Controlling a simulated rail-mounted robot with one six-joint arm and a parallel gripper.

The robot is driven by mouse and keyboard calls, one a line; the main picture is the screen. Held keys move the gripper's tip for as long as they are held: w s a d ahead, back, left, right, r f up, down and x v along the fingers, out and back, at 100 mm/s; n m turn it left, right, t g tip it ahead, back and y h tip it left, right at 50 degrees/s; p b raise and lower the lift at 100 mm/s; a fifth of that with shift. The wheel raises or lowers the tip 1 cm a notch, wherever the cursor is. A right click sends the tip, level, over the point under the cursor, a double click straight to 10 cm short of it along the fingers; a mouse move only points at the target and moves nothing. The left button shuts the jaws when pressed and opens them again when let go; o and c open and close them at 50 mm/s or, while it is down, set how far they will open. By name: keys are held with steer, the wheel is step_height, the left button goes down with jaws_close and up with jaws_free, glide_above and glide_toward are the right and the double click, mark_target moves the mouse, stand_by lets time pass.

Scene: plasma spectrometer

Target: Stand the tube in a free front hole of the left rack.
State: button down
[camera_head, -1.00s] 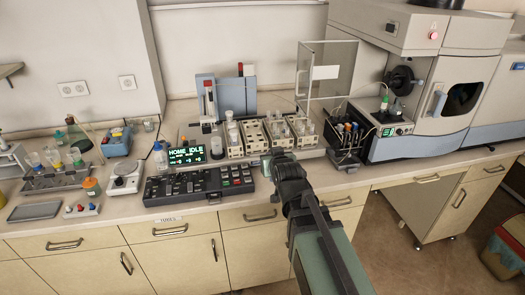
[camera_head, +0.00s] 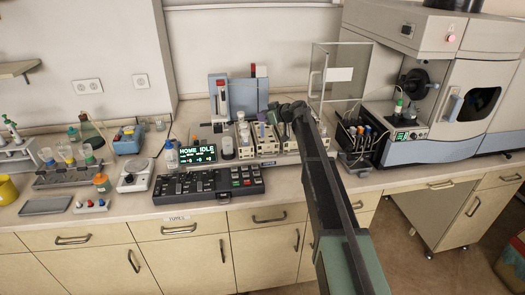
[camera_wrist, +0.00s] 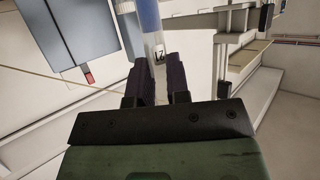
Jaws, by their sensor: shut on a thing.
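In the wrist view my gripper (camera_wrist: 160,88) is shut on a tube (camera_wrist: 156,42). The tube has a blue upper part and a pale section with dark lettering, and it runs up out of the frame. In the head view my gripper (camera_head: 287,112) is above the right part of the row of cream racks on the bench. The leftmost cream rack (camera_head: 244,151) stands just left of it and has tubes in it. Its front holes are too small to tell free from filled. My arm hides the racks at the right of the row, and the held tube is not clear here.
A black keypad console (camera_head: 208,184) and a green-lit display (camera_head: 198,154) stand before and left of the racks. A blue-grey stand (camera_head: 245,95) with red-topped items is behind. A clear-panelled frame (camera_head: 338,78) and a dark tube holder (camera_head: 356,138) are at right.

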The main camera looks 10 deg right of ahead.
step_height(320, 180, down, 8)
steer(key=b, duration=0.7)
steer(key=shift+f, duration=0.2)
steer(key=shift+s+r, duration=0.1)
steer(key=shift+r, duration=0.2)
steer(key=c, duration=1.1)
jaws_free()
steer(key=p+v, duration=0.4)
steer(key=v, duration=0.8)
steer(key=shift+p, duration=0.35)
